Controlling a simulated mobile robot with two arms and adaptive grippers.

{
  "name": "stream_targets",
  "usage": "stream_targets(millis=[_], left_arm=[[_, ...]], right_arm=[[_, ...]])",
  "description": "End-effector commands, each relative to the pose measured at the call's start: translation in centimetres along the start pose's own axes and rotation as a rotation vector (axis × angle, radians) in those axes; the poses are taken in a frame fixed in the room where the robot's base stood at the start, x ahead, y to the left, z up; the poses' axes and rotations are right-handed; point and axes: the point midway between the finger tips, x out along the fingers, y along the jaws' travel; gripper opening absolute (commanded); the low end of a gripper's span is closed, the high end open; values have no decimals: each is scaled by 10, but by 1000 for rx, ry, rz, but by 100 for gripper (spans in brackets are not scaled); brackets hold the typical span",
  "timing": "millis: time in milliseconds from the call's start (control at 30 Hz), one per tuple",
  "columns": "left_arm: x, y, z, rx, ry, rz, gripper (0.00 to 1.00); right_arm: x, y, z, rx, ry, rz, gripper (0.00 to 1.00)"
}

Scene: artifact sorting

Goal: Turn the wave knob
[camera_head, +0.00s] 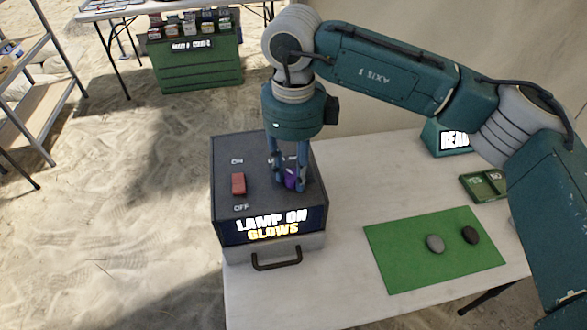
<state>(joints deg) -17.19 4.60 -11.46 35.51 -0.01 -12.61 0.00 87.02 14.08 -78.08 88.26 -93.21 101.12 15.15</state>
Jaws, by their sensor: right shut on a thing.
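A dark box (226,186) stands on the near left of the white table. Its front panel reads "LAMP ON" and "GLOWS", and a drawer with a black handle (277,259) is below. On its top is a red switch (238,184) between "ON" and "OFF" labels. The purple wave knob (291,179) sits to the right of the switch, partly hidden by my fingers. My right gripper (289,182) points down from above and is shut on the knob. The label behind the knob is mostly covered. My left gripper is not in view.
A green mat (400,262) holds a grey stone (435,243) and a dark stone (470,235). A small green tray (484,187) and a teal box with a sign (443,136) stand behind. A green crate (197,66) and a shelf are further off.

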Motion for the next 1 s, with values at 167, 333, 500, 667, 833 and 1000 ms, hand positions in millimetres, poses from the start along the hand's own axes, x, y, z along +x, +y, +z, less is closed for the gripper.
stream_targets(millis=[167,333,500,667,833,1000], left_arm=[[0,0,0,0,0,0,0],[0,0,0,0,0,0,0],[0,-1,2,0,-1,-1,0],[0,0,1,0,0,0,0],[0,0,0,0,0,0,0],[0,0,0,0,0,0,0]], right_arm=[[-2,-1,1,0,-4,-3,48],[-1,-1,0,0,-2,-2,48],[-9,-1,1,0,-3,-2,48],[-37,-1,1,0,-5,-5,48],[-75,-1,1,1,-6,-5,48],[-104,0,1,0,-4,-4,48]])
